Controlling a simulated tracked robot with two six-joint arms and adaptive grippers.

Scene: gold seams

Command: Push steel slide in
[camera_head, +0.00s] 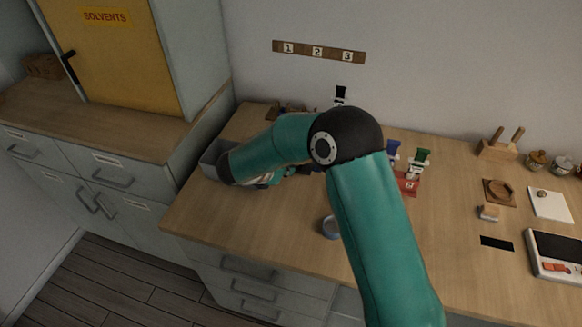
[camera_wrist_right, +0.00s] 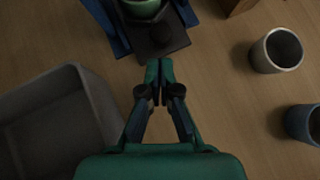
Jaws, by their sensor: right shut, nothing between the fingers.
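The top of this fixture is cut off, so I cannot tell how far the slide is out. My right gripper (camera_wrist_right: 160,74) is shut and empty, its fingertips just in front of the plate's near edge; I cannot tell if they touch. In the head view my right arm hides the fixture and most of the gripper. My left gripper is not in view.
A grey open bin (camera_wrist_right: 62,92) lies left of the gripper. A metal cup (camera_wrist_right: 276,50) and a blue cup (camera_wrist_right: 303,123) stand at the right. Coloured stands (camera_head: 418,162) are further right on the wooden counter (camera_head: 450,215). The counter's front edge is near the blue cup.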

